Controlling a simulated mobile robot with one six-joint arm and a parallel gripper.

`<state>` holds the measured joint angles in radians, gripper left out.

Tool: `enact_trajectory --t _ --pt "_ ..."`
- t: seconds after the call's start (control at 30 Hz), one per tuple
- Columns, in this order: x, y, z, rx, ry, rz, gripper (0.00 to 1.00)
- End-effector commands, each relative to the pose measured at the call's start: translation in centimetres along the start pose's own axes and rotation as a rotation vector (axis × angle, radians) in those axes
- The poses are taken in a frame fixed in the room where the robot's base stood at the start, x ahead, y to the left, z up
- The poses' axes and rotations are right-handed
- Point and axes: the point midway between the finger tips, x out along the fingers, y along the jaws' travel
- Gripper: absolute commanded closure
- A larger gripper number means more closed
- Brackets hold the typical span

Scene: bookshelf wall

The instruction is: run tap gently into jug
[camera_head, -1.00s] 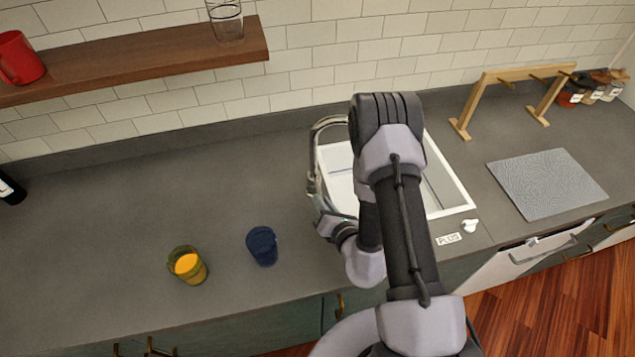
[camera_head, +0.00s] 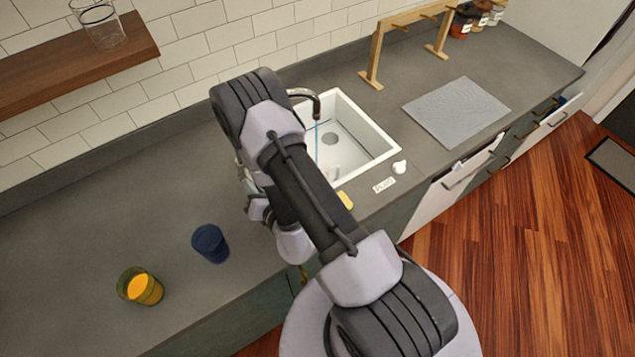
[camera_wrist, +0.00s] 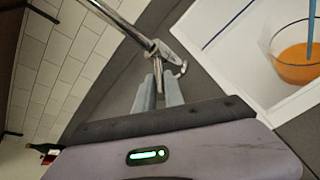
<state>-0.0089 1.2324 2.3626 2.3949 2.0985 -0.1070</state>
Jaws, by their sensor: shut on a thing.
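The chrome tap's spout (camera_head: 305,95) reaches over the white sink (camera_head: 378,146), and a thin blue stream of water (camera_head: 317,135) falls from it. In the wrist view the stream (camera_wrist: 312,25) runs down into a clear round vessel with orange liquid (camera_wrist: 298,62), likely the jug, standing in the sink. In the head view my arm hides it. My gripper (camera_wrist: 157,88) is shut on the tap's handle (camera_wrist: 157,72), beside the tap body (camera_wrist: 158,52).
A glass with orange contents (camera_head: 140,287) and a dark blue cup (camera_head: 210,243) stand on the counter left of my arm. A yellow item (camera_head: 345,200) lies at the sink's front edge. A grey mat (camera_head: 456,110) and wooden rack (camera_head: 376,55) are to the right.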

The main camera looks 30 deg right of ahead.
Motion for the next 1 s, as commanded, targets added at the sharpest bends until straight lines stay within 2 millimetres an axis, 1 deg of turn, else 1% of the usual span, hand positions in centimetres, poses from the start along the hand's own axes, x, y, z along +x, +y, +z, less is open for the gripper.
enact_trajectory --t 0.03,0.37,0.6,1.0 --pt "0.0 0.5 0.1 0.003 -0.009 -0.004 1.00" --pt "0.1 0.5 0.0 0.011 -0.023 -0.022 1.00" --pt "0.3 1.6 -0.5 0.042 -0.077 -0.098 1.00" --pt "0.4 1.5 -0.8 0.055 -0.095 -0.125 1.00"
